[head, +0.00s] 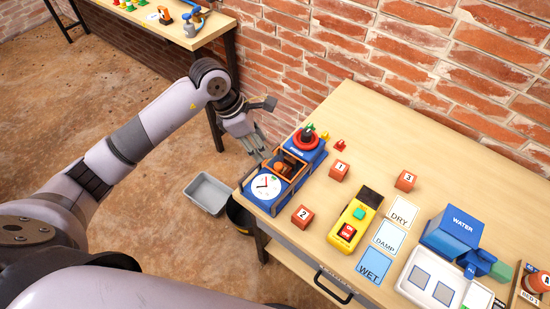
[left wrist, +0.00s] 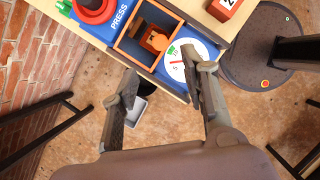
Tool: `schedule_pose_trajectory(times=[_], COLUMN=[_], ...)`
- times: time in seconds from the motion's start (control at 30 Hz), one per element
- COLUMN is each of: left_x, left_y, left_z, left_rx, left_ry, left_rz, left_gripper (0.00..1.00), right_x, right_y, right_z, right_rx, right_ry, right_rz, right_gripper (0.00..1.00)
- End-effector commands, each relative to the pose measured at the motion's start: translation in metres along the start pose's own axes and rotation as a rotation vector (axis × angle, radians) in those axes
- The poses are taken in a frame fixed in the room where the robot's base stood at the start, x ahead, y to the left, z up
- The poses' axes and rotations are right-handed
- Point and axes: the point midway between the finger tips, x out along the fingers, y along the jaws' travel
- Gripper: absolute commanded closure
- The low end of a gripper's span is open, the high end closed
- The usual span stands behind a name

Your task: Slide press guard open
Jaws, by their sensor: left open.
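The blue press (head: 310,153) stands at the table's left corner, with a red ring on its back end and a white dial (head: 266,187) at its front. Between them is the brown-framed guard (head: 289,181), with an orange part inside it. In the left wrist view the press (left wrist: 100,27), the guard's frame (left wrist: 129,50) and the dial (left wrist: 178,64) lie at the top. My left gripper (head: 262,125) is open and empty, just left of the press and apart from the guard. Its spread fingers (left wrist: 163,76) also show in the left wrist view. My right gripper is not in view.
Red numbered blocks (head: 339,171), a yellow button box (head: 354,220), cards (head: 387,237) and a blue WATER unit (head: 452,231) stand right of the press. A grey bin (head: 208,193) is on the floor by the table. A brick wall (head: 400,50) runs behind.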

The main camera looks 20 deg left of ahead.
Motion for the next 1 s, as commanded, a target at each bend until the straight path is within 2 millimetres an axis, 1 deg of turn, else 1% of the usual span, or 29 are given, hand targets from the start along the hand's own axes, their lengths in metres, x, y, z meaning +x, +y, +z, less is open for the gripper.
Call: schedule_pose_trajectory(times=[0.03, 0.2, 0.3, 0.43, 0.6, 0.87, 0.9, 1.0], left_x=[0.01, 0.047, 0.066, 0.084, 0.095, 0.098, 0.098, 0.097], left_y=[-0.002, -0.002, -0.002, -0.001, -0.001, -0.001, -0.001, -0.001], left_z=[0.001, 0.001, 0.001, 0.001, 0.001, 0.0, 0.0, 0.0], left_rx=[-0.002, -0.003, -0.002, -0.001, 0.001, 0.001, 0.001, 0.001], left_ry=[0.001, 0.0, -0.001, -0.001, -0.001, -0.001, -0.001, -0.001], left_rz=[-0.006, -0.006, -0.005, -0.003, -0.001, 0.0, 0.0, -0.001], left_gripper=[0.59, 0.59, 0.59, 0.59, 0.59, 0.59, 0.59, 0.66], right_x=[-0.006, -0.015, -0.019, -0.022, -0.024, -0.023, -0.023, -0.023], right_y=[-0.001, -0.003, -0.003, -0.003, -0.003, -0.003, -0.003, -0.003], right_z=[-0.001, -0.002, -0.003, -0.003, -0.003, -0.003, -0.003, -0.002], right_rx=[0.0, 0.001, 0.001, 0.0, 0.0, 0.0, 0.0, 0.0], right_ry=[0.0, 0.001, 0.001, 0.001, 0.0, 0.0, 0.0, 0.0], right_rz=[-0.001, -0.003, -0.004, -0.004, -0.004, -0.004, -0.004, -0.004], right_gripper=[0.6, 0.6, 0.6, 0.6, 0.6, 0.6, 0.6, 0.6])
